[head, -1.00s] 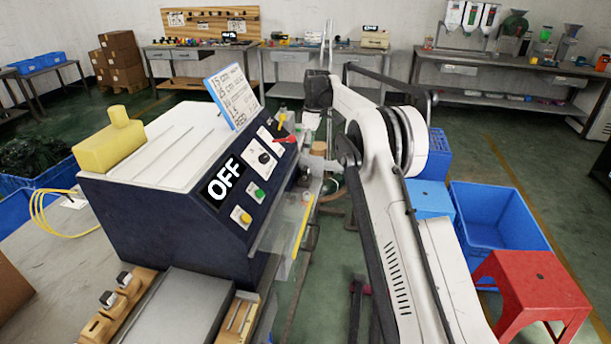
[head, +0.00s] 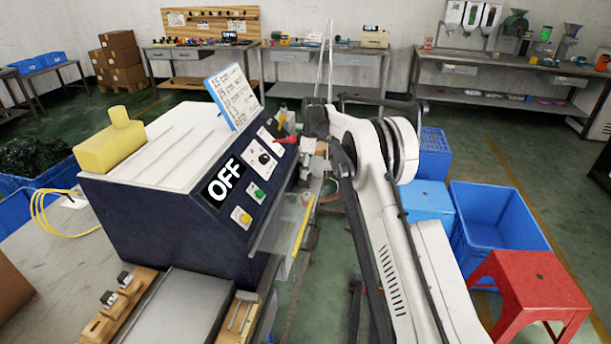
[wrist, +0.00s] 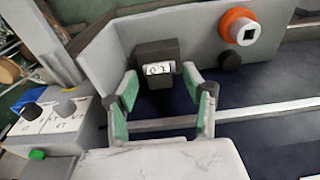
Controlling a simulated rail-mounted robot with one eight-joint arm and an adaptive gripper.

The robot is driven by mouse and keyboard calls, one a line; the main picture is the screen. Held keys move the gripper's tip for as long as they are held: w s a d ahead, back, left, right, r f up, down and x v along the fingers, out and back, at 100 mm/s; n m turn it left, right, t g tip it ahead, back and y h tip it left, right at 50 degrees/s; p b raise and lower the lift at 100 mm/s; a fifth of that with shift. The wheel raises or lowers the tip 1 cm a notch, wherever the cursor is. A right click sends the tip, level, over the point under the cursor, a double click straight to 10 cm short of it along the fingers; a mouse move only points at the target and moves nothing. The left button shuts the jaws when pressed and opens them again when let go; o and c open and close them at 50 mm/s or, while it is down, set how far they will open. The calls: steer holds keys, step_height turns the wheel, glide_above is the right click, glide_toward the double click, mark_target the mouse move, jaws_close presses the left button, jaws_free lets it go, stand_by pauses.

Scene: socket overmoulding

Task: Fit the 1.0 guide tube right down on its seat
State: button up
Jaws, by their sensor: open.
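In the wrist view a dark block (wrist: 155,49) with a white label stands against a grey plate. The label seems to read 1.0 upside down, so I take it for the 1.0 guide tube. My gripper (wrist: 161,81) is open, its green-padded fingers to the left and right of the block near its lower part. I see a gap beside the block, and cannot tell whether either finger touches it. Its underside and seat are hidden, so I cannot tell how deep it sits. In the head view my gripper is hardly discernible beside the machine.
An orange ring with a square hole (wrist: 242,29) and a black knob (wrist: 229,61) are right of the block. The dark blue machine (head: 180,220) shows OFF. A red stool (head: 525,285) and blue bin (head: 500,240) stand right.

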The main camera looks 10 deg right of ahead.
jaws_close()
